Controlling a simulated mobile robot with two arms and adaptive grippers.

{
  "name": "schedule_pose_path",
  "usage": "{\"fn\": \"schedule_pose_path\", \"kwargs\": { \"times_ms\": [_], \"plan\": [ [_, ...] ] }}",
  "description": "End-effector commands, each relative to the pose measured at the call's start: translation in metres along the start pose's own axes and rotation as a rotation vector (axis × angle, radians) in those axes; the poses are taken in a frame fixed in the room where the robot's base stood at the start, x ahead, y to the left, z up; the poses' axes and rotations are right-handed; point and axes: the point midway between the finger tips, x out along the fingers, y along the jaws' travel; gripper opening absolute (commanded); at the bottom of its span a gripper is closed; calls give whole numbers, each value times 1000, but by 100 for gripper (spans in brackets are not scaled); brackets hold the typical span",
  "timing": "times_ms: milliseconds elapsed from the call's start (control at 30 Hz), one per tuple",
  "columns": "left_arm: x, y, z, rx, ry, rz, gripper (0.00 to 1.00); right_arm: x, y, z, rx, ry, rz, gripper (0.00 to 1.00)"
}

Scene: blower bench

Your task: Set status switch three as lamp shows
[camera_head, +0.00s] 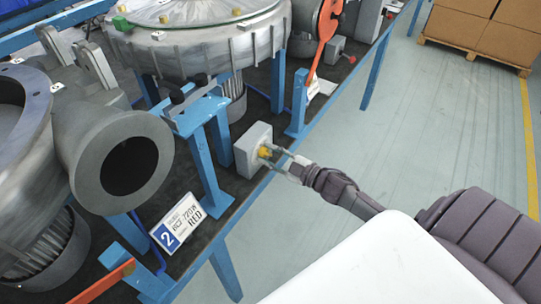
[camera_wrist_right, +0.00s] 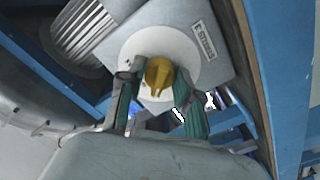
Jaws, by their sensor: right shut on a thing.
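The status switch box (camera_head: 252,143) is a light grey box on the bench's right edge, with a yellow knob (camera_head: 265,153) facing right. In the right wrist view the yellow knob (camera_wrist_right: 158,76) sits on a round white plate (camera_wrist_right: 188,58) on the grey box, beside a small label (camera_wrist_right: 203,40) that seems to end in 3. My right gripper (camera_head: 276,156) is shut on the knob, one finger on each side; its fingers also show in the wrist view (camera_wrist_right: 157,98). My left gripper is out of view. I cannot make out a lamp.
Large grey blowers (camera_head: 205,40) stand on the dark bench top with blue supports (camera_head: 205,165). An orange lever (camera_head: 326,25) is farther back. Open floor (camera_head: 440,120) lies right, with cardboard boxes (camera_head: 495,30) beyond.

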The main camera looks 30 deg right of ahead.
Motion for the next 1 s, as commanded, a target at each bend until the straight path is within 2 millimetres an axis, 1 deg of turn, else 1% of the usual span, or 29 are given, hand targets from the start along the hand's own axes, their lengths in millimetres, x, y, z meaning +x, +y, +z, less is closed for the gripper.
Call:
{"fn": "schedule_pose_path", "kwargs": {
  "times_ms": [300, 767, 800, 933, 1000],
  "plan": [
    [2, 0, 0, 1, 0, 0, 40, 0, -1, 0, -103, 0, -1, 0],
    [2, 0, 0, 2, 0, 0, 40, 0, -1, 0, -120, 0, -2, 0],
    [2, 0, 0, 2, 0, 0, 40, 0, -1, 0, -120, 0, -2, 36],
    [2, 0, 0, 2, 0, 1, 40, 0, -1, 0, -119, 0, -2, 57],
    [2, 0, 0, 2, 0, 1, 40, 0, 0, 0, -119, 0, -1, 59]
  ]
}}
